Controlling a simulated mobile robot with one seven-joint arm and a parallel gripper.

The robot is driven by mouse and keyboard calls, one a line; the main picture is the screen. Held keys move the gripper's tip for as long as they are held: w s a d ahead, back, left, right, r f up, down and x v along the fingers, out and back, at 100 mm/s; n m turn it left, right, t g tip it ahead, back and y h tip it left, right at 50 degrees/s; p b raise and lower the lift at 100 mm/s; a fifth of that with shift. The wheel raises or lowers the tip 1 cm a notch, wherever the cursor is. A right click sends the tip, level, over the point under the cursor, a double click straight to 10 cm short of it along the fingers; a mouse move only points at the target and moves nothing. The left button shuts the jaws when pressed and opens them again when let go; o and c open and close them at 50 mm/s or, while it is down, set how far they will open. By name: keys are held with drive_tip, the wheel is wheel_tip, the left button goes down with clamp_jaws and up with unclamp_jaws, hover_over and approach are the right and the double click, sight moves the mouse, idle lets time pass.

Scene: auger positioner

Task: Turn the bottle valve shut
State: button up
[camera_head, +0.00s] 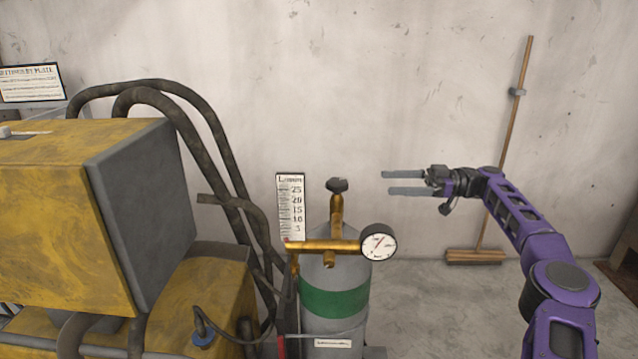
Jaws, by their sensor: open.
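The bottle valve is a dark knob (337,185) on top of a brass stem (336,212). It sits above a grey gas bottle (338,275) with a green band, in the middle of the head view. A brass regulator (325,246) with a round dial gauge (378,244) is fitted below the knob. My gripper (386,183) is to the right of the knob, at about its height in the picture. Its two fingers point left, are apart and hold nothing. A clear gap shows between the fingertips and the knob. How their depths compare is hard to tell.
A yellow machine with a dark grey face (150,215) fills the left side, with thick hoses (215,150) curving down beside the bottle. A flow scale (290,208) stands left of the knob. A broom (515,120) leans on the wall behind my arm. Open floor lies right of the bottle.

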sight(329, 180)
drive_tip(key=a, duration=1.7)
drive_tip(key=shift+s+p, duration=0.45)
drive_tip(key=shift+c, duration=0.3)
drive_tip(key=c, duration=1.3)
drive_tip(key=shift+f+b, duration=0.1)
drive_tip(key=shift+b, duration=0.25)
drive_tip(key=shift+f+m+t+b, duration=0.1)
drive_tip(key=shift+m+t+b, duration=0.25)
drive_tip(key=shift+t, duration=0.15)
drive_tip(key=shift+w+d+m+t+h+b, duration=0.1)
drive_tip(key=shift+w+m+t+h+b, duration=0.35)
drive_tip(key=shift+m+t+b, duration=1.05)
drive_tip(key=shift+w+d+m+t+h+b, duration=0.15)
drive_tip(key=shift+m+t+h+b, duration=0.8)
drive_tip(key=shift+t, duration=1)
drive_tip(key=shift+w+m+t+h+b, duration=0.25)
drive_tip(key=shift+m+t+b, duration=0.75)
drive_tip(key=shift+t+b, duration=0.65)
drive_tip(key=shift+w, duration=0.1)
